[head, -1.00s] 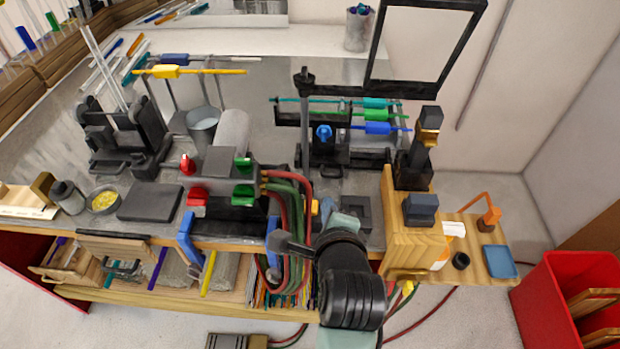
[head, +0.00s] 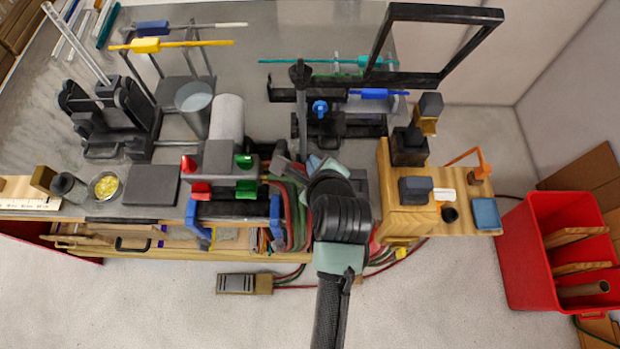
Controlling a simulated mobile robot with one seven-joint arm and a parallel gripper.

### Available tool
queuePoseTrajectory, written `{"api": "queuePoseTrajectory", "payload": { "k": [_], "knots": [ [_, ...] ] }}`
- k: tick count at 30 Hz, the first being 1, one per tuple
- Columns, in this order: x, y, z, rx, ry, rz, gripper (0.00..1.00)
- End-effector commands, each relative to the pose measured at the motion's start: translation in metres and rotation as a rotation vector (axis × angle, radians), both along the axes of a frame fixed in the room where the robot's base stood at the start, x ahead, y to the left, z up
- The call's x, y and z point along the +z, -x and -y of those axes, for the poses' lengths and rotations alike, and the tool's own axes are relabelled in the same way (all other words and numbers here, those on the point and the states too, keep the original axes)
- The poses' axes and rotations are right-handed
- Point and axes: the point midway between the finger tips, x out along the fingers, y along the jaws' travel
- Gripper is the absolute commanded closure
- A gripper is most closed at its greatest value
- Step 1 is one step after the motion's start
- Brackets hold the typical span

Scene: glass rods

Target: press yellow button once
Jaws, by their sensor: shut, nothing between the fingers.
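No yellow button shows clearly in the head view. The small yellow piece seen earlier beside the hoses is hidden behind my arm. Another small yellow part (head: 401,253) shows below the front of the wooden stand (head: 408,218); I cannot tell whether it is a button.
Left of the hoses stands a grey device with red and green knobs (head: 244,160). A black frame (head: 445,12) rises behind. A yellow clamp (head: 146,45) holds a rod at the back left. A red bin (head: 525,255) stands at right.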

Motion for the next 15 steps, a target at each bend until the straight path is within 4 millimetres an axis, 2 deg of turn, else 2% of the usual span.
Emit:
{"api": "queuePoseTrajectory", "payload": {
  "k": [8, 15],
  "knots": [
    [-0.007, 0.000, 0.000, 0.001, 0.001, 0.002, 1.00],
    [-0.030, -0.001, 0.000, 0.002, 0.002, 0.003, 1.00]
  ]
}}
